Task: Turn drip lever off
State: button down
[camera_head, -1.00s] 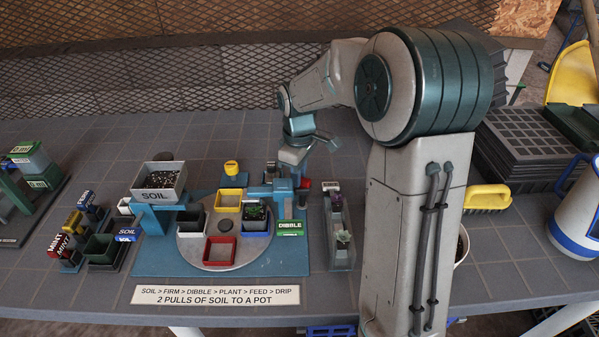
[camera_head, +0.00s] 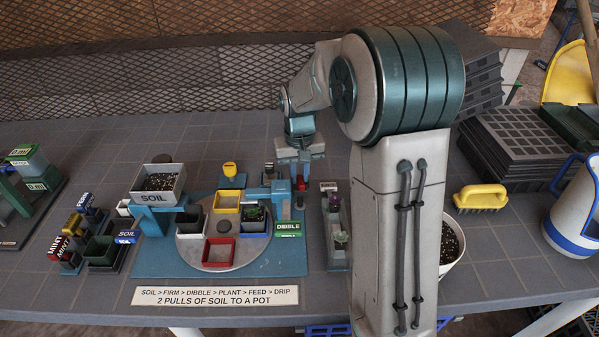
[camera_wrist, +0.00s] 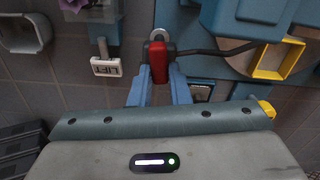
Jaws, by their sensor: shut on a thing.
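The drip lever (camera_wrist: 159,62) is a red handle on a dark valve body with a dark hose running right, seen in the wrist view. In the head view my gripper (camera_head: 300,178) points down at the lever from above. The fingertips' exact contact is partly hidden by the handle.
A round turntable (camera_head: 222,257) carries several coloured pots left of the lever. A grey tray with plants (camera_head: 336,250) stands close to the right. The soil hopper (camera_head: 158,188) is at the left. A yellow brush (camera_head: 481,197) lies farther right.

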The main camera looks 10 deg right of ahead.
aim_at(300, 177)
jog(key=shift+d+m, duration=0.1)
jog(key=shift+m, duration=0.9)
jog(key=c, duration=1.4)
grip_release()
jog(key=shift+o, duration=0.2)
jog(key=shift+r, duration=0.1)
notch_tip(300, 177, up, 14)
jog(key=p, duration=0.1)
jog(key=s+r+n+t+p, duration=0.1)
jog(key=s+p, duration=0.5)
jog(key=s, duration=1.6)
jog(key=shift+s+d+n+t, duration=0.3)
jog(key=shift+n+t, duration=0.2)
jog(key=shift+t, duration=0.4)
